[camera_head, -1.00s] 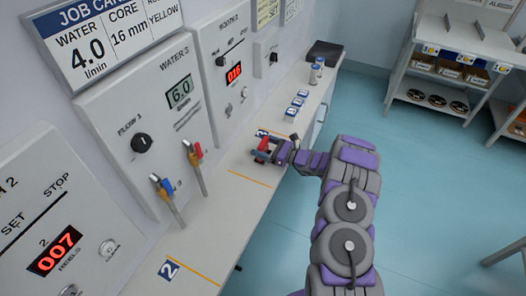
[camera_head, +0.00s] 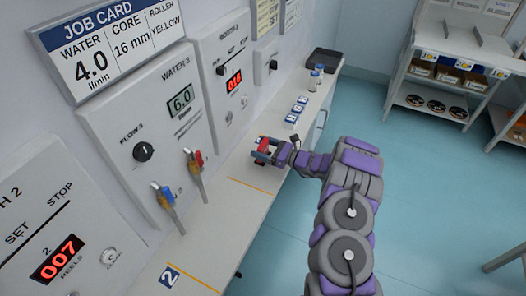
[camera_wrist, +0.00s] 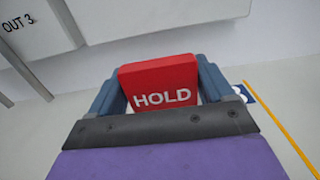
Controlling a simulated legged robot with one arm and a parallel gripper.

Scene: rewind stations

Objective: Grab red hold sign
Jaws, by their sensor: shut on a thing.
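The red hold sign (camera_wrist: 160,84) fills the middle of the wrist view, with white HOLD lettering facing the camera. It stands between the two blue-grey fingers of my gripper (camera_wrist: 160,90), which are shut on it. In the head view my gripper (camera_head: 264,152) is over the white counter, and a bit of the red sign (camera_head: 262,143) shows between its fingers. I cannot tell whether the sign touches the counter.
Two taps, red (camera_head: 195,161) and blue (camera_head: 165,194), stand nearby at left. A shelf (camera_head: 432,110) stands at back right; the floor between is clear.

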